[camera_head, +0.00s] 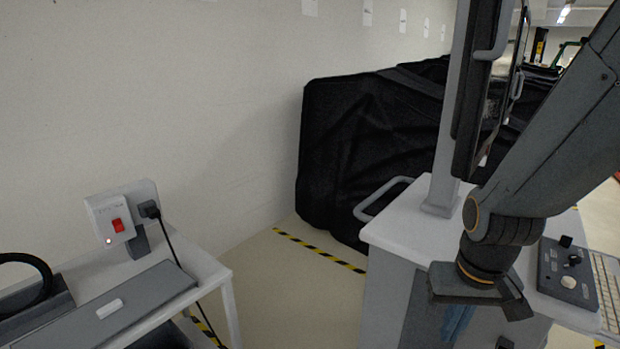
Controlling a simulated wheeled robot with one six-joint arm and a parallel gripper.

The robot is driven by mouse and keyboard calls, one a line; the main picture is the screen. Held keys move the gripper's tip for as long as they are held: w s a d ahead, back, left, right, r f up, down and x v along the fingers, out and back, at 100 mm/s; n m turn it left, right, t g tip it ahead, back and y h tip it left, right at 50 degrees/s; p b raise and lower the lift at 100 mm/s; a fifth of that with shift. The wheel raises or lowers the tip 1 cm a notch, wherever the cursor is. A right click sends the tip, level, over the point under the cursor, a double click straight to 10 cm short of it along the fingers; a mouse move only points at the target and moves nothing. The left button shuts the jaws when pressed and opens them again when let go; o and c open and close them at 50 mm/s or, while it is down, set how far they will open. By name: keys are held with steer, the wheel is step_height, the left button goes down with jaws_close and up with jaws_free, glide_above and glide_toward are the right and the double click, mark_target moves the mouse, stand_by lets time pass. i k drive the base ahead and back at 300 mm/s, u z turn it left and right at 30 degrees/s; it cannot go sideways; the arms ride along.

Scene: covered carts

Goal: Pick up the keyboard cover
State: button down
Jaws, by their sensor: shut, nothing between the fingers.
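A long flat grey cover with a small white handle (109,308) lies on the white table at the lower left; it looks like the keyboard cover (150,292). A white keyboard (606,285) lies uncovered on the cart top at the right edge, partly cut off by the frame. My gripper (482,298) points down at the front edge of that cart, left of the keyboard and far to the right of the grey cover. It is shut and holds nothing. Its fingertips are dark and hard to make out.
A grey control panel (567,275) with a joystick is beside the keyboard. A monitor post (450,120) rises from the cart (400,230). A switch box (115,221) with a red switch and cable stands behind the grey cover. Black-draped carts (350,140) line the wall. Floor between table and cart is clear.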

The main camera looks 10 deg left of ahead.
mark_target(93, 324)
steer(key=u, duration=2)
steer(key=k, duration=0.5)
steer(key=u, duration=0.4)
steer(key=i, duration=0.55)
steer(key=z, duration=0.45)
